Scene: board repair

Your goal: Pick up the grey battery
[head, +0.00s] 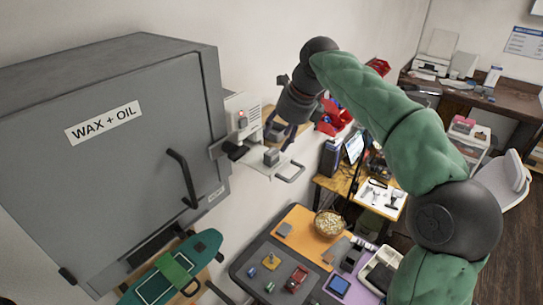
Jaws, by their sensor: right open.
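A grey block that looks like the grey battery (272,157) stands on a pale wall-mounted shelf (258,168), right of the grey cabinet. My right gripper (280,134) reaches in from above, with its fingers pointing down toward the shelf. It is open, with its fingers apart. Another dark grey block (275,131) shows between or behind the fingers; I cannot tell whether they touch it. A darker block (237,152) sits at the shelf's left end. My left gripper is not in view.
The large grey "WAX + OIL" cabinet (110,170) stands close at left, its handle (182,178) sticking out. Red items (333,117) are on the wall behind my gripper. A teal board (172,268) lies below. A work table (297,220) holds a bowl (328,223) and small parts.

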